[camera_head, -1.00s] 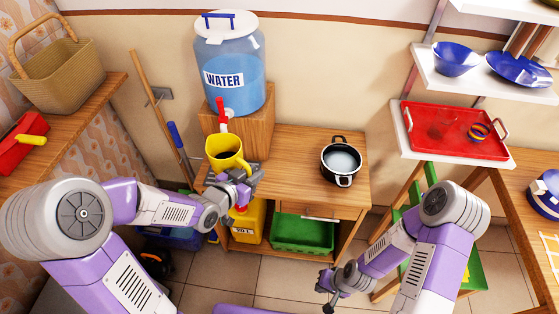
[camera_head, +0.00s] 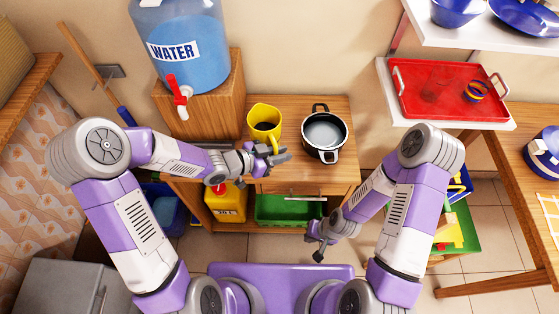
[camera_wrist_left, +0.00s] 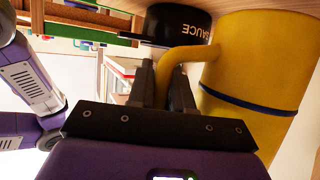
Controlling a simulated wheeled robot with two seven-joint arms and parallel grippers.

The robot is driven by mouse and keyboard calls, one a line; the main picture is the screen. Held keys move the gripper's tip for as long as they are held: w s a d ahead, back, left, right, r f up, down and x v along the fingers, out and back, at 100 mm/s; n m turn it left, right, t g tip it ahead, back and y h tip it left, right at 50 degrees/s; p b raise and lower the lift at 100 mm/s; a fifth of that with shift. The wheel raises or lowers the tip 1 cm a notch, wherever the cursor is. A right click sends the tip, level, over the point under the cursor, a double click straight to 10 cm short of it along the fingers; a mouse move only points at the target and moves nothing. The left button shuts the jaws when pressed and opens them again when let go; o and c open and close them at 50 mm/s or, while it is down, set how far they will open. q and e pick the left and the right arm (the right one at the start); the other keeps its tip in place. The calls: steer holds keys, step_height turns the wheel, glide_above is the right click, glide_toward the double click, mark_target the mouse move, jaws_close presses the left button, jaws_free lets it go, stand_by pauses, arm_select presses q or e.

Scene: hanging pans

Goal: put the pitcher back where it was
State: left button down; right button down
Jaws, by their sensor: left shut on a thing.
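The yellow pitcher (camera_head: 264,117) is upright at the wooden table, left of the black pot and right of the water dispenser's block. Its inside looks dark. In the left wrist view the pitcher (camera_wrist_left: 255,85) has a dark band around it, and its base is at or very near the tabletop; I cannot tell if it touches. My left gripper (camera_head: 272,158) is shut on the pitcher's handle (camera_wrist_left: 183,58), with a finger on each side of it. My right gripper (camera_head: 318,248) hangs low in front of the table, away from the pitcher; its jaws are too small to read.
The black pot (camera_head: 324,134) stands close to the pitcher's right; its side reads SAUCE in the left wrist view (camera_wrist_left: 180,25). The water dispenser (camera_head: 185,45) with a red tap stands on a wooden block (camera_head: 215,105). A red tray (camera_head: 450,92) lies on a shelf at right.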

arm_select(q)
steer(key=shift+f+b, duration=0.75)
steer(key=shift+f, duration=1)
steer(key=shift+f, duration=0.25)
steer(key=c, duration=1)
jaws_free()
steer(key=shift+r, duration=0.1)
steer(key=shift+c, duration=0.2)
steer(key=shift+r, duration=0.1)
steer(key=shift+a+r, duration=0.25)
steer(key=shift+a, duration=0.05)
steer(key=p+v, duration=0.4)
steer(key=v, duration=0.7)
steer(key=shift+s+a, duration=0.15)
